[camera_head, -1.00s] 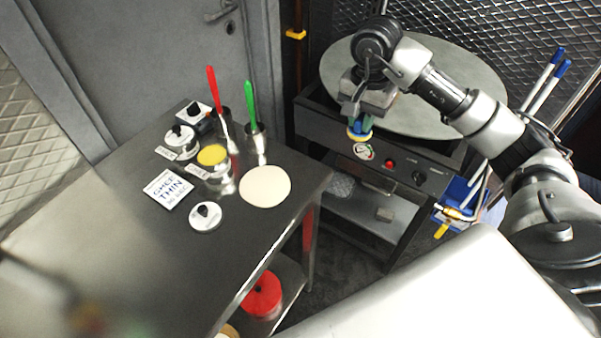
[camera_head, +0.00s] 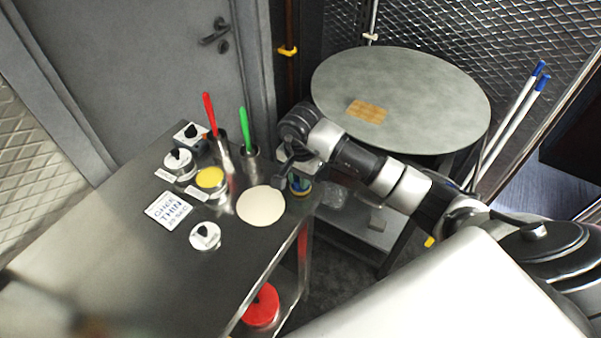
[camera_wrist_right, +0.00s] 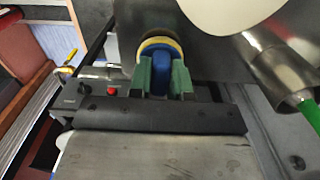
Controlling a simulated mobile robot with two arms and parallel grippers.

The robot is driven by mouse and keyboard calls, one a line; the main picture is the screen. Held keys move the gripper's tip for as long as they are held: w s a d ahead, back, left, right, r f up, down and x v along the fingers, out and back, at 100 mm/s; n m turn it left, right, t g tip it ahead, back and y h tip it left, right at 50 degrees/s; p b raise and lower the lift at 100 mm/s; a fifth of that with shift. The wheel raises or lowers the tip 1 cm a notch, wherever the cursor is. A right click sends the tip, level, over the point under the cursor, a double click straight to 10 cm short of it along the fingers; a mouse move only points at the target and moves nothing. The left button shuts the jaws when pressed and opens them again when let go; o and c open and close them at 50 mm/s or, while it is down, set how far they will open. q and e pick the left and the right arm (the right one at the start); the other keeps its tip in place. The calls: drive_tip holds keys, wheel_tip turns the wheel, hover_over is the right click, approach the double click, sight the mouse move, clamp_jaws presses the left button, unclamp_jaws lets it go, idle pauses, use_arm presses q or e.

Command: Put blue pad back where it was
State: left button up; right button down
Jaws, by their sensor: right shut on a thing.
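My right gripper (camera_head: 299,178) is at the right edge of the steel table (camera_head: 110,255), beside the white round disc (camera_head: 261,206). It is shut on the blue pad, a blue handle (camera_wrist_right: 161,62) on a round base with a yellow rim (camera_wrist_right: 150,42). In the right wrist view the handle sits between green fingers (camera_wrist_right: 162,78). The pad is mostly hidden by the gripper in the head view. I cannot tell whether it touches the table. My left gripper is not in view.
A red brush (camera_head: 210,113) and a green brush (camera_head: 245,130) stand in steel cups behind the disc. A yellow-topped pot (camera_head: 211,179), several black-knobbed white discs and a sign (camera_head: 168,211) lie to the left. A round grey plate (camera_head: 400,85) bears a tan rectangle (camera_head: 367,111).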

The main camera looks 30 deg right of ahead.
drive_tip(key=shift+f, duration=0.1)
drive_tip(key=shift+f+b, duration=0.1)
drive_tip(key=shift+b, duration=0.2)
drive_tip(key=c, duration=1.1)
unclamp_jaws()
drive_tip(key=shift+o, duration=0.2)
drive_tip(key=shift+r, duration=0.2)
wheel_tip(320, 180, up, 12)
drive_tip(key=b, duration=0.2)
